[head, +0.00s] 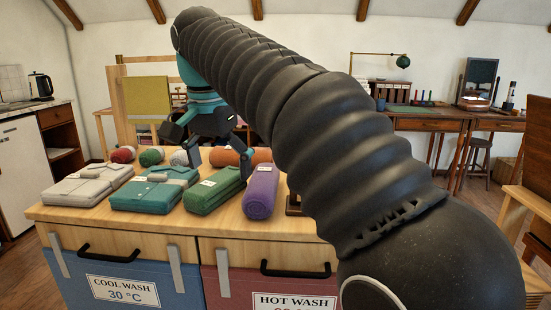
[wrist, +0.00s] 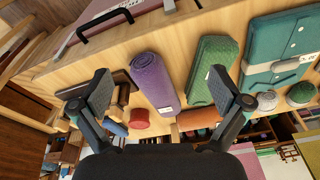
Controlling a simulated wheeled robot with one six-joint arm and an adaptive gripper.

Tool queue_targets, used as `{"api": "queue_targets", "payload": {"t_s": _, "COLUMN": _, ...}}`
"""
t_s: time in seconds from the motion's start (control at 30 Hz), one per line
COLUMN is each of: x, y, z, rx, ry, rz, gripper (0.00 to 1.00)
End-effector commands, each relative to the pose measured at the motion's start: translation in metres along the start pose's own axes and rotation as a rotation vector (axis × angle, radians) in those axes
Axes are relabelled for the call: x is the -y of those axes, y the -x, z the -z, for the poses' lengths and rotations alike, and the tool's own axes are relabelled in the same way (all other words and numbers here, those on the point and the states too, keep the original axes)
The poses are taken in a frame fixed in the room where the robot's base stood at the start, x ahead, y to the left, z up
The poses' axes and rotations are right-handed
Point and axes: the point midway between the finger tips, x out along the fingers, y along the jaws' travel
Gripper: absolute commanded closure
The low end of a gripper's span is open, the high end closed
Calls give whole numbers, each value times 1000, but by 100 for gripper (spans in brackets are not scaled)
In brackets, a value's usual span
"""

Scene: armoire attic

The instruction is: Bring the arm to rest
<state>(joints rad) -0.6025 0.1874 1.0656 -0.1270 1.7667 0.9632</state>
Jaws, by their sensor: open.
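My arm (head: 345,140) reaches up from the lower right, bends at the top left and hangs down over the far side of the wooden counter. My gripper (head: 208,145) is open and points down above the counter. In the wrist view my gripper (wrist: 160,85) shows its two fingers spread wide, with nothing held. The purple roll (head: 261,190) lies on the counter; in the wrist view the purple roll (wrist: 154,80) appears between and beyond the fingers. The arm hides part of the counter's right side.
Grey (head: 88,183), teal (head: 152,192) and green (head: 214,190) folded textiles lie on the counter (head: 105,222). Behind them are red (head: 122,155) and orange (head: 225,157) rolls. Below are a blue cool-wash front (head: 185,268) and a red hot-wash front (head: 230,285). A desk (head: 430,123) stands back right.

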Motion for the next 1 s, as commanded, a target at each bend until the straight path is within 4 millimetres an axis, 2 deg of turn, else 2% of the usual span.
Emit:
{"api": "queue_targets", "payload": {"t_s": 0.17, "x": -40, "y": -7, "z": 7, "rx": -17, "ry": 43, "rz": 28, "gripper": 1}}
{"api": "queue_targets", "payload": {"t_s": 0.33, "x": -99, "y": -25, "z": 7, "rx": -52, "ry": 107, "rz": 64, "gripper": 1}}
{"api": "queue_targets", "payload": {"t_s": 0.47, "x": -145, "y": -47, "z": -2, "rx": -88, "ry": 160, "rz": 90, "gripper": 1}}
{"api": "queue_targets", "payload": {"t_s": 0.67, "x": -213, "y": -89, "z": -28, "rx": -155, "ry": 238, "rz": 113, "gripper": 1}}
{"api": "queue_targets", "payload": {"t_s": 0.8, "x": -255, "y": -126, "z": -55, "rx": -208, "ry": 288, "rz": 117, "gripper": 1}}
{"api": "queue_targets", "payload": {"t_s": 1.0, "x": -299, "y": -177, "z": -92, "rx": -276, "ry": 346, "rz": 109, "gripper": 1}}
